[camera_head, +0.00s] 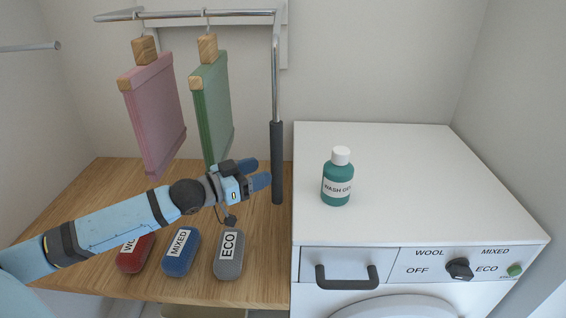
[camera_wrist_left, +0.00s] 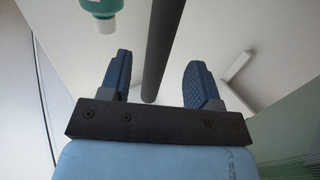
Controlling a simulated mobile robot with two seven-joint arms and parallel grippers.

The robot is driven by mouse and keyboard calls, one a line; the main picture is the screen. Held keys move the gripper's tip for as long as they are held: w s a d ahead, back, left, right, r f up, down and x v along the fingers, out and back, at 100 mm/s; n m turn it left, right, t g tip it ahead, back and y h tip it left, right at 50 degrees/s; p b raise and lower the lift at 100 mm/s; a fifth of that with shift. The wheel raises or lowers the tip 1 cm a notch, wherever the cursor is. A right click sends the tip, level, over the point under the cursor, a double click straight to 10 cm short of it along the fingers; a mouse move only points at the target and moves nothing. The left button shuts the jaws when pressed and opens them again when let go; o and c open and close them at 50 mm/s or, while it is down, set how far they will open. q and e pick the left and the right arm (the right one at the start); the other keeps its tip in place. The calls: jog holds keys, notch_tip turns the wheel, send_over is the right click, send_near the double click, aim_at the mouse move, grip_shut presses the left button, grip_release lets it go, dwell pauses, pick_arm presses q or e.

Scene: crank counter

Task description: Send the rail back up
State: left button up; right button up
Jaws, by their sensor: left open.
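The metal rail (camera_head: 190,14) hangs low over the wooden counter, with a pink cloth panel (camera_head: 155,115) and a green cloth panel (camera_head: 212,110) on it. A rod drops from its right end to a dark grip handle (camera_head: 277,160). My left gripper (camera_head: 259,173) is open just left of the handle's lower half, fingers pointing toward it. In the left wrist view, the dark handle (camera_wrist_left: 164,40) shows between the open fingers of my left gripper (camera_wrist_left: 158,62); I see no contact. My right gripper is not in view.
A white washing machine (camera_head: 400,215) with a teal bottle (camera_head: 337,185) on top stands right of the handle. Red (camera_head: 135,255), blue (camera_head: 180,252) and grey (camera_head: 228,254) labelled blocks lie on the counter (camera_head: 80,200) below my left arm.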

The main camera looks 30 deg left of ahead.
pick_arm(q)
jog(key=x, duration=0.7)
jog(key=shift+w+p, duration=0.2)
jog(key=shift+p, duration=0.2)
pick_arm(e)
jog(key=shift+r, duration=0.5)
pick_arm(q)
jog(key=shift+d, duration=0.15)
